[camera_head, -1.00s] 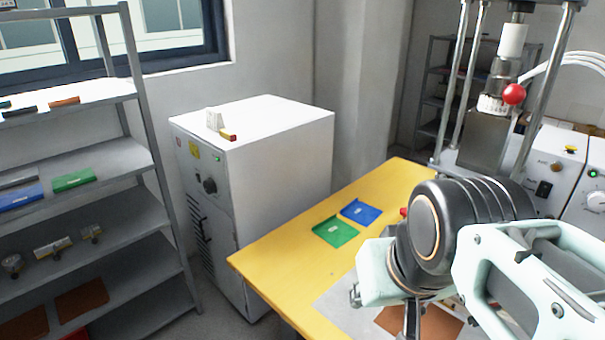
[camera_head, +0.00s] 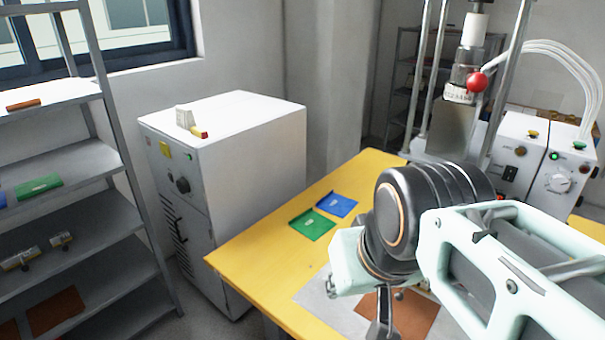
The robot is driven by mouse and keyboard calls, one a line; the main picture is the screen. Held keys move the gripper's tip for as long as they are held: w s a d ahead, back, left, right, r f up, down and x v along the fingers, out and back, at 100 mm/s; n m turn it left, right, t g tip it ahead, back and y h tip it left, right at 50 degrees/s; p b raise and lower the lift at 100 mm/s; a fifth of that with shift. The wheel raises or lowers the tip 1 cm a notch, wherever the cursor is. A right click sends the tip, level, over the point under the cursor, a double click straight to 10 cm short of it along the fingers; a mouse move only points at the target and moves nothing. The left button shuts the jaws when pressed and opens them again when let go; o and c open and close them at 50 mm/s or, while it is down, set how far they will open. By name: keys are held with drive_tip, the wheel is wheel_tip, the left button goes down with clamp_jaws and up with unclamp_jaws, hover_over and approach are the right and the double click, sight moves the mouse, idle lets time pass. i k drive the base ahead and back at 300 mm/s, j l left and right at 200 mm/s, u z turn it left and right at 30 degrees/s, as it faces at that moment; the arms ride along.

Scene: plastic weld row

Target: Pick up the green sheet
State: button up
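The green sheet (camera_head: 313,224) lies flat on the yellow table (camera_head: 245,258), left of my arm, with a small pale label on it. A blue sheet (camera_head: 337,205) lies just behind it and to the right. Another green item (camera_head: 39,187) lies on the shelf at the left. My gripper (camera_head: 384,326) shows only in part at the bottom edge, below my wrist and over the grey and brown area of the table. It is apart from the green sheet. Its fingertips are cut off or hidden, so I cannot tell whether it is open.
A white cabinet (camera_head: 235,118) stands behind the table's left side. A grey shelf rack (camera_head: 75,161) is at the left. A machine with a red knob (camera_head: 477,82) and control boxes (camera_head: 548,165) stands at the back right. A brown sheet (camera_head: 409,317) lies near my gripper.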

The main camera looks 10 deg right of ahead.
sight(313, 225)
drive_tip(key=i+j+z, duration=0.1)
drive_tip(key=z, duration=0.25)
drive_tip(key=j+z, duration=0.2)
drive_tip(key=z, duration=0.15)
drive_tip(key=i+j+z, duration=0.2)
drive_tip(key=j, duration=0.15)
drive_tip(key=j+z, duration=0.15)
drive_tip(key=j, duration=0.25)
drive_tip(key=i+j, duration=0.1)
drive_tip(key=j, duration=0.4)
drive_tip(key=i+j+z, duration=0.15)
drive_tip(key=j, duration=0.85)
drive_tip(key=z, duration=0.05)
